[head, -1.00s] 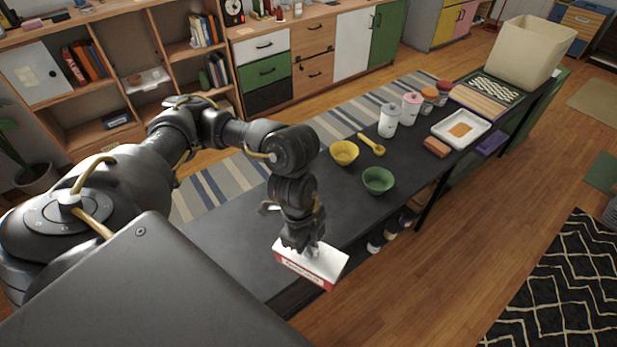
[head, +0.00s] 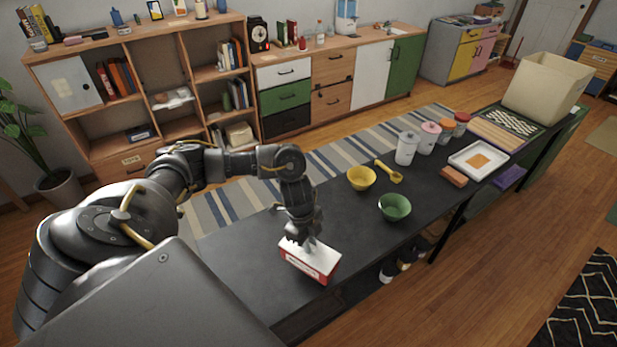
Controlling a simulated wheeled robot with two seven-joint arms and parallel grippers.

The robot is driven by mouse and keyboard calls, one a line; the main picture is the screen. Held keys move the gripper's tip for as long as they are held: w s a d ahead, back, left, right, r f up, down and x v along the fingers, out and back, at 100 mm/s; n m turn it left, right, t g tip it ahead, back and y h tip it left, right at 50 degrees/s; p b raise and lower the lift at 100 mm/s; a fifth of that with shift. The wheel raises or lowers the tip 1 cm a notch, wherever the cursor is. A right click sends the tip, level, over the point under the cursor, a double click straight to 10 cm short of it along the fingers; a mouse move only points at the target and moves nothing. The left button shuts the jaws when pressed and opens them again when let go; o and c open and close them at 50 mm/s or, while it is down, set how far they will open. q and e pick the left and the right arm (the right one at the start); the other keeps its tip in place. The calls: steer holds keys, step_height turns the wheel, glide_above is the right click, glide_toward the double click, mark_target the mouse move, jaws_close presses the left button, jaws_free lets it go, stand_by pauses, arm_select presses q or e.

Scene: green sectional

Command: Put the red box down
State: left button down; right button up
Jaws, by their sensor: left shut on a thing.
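The red box (head: 308,263), with a white top and a white label on its red side, is at the near part of the dark tabletop (head: 240,265), close to its front edge. My left gripper (head: 303,240) reaches down from above and is shut on the top of the red box. The box looks upright. I cannot tell whether its underside touches the table. The gripper hides part of the box's top. My right gripper is not in view.
A green bowl (head: 395,207), a yellow bowl (head: 361,178) and a yellow scoop (head: 389,172) stand farther along the table. Lidded jars (head: 407,147), a brick-like block (head: 454,176) and a white tray (head: 478,160) lie beyond. The tabletop left of the box is clear.

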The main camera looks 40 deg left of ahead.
arm_select(q)
steer(key=shift+w+a+f, duration=0.15)
steer(key=shift+w+f, duration=0.05)
steer(key=shift+w, duration=0.05)
steer(key=shift+a+f, duration=0.1)
steer(key=shift+f, duration=0.05)
steer(key=shift+a+f, duration=0.1)
steer(key=shift+f, duration=0.3)
step_height(320, 180, down, 2)
steer(key=shift+f+p, duration=0.1)
steer(key=shift+p, duration=0.5)
steer(key=shift+w+f, duration=0.1)
steer(key=shift+f, duration=0.1)
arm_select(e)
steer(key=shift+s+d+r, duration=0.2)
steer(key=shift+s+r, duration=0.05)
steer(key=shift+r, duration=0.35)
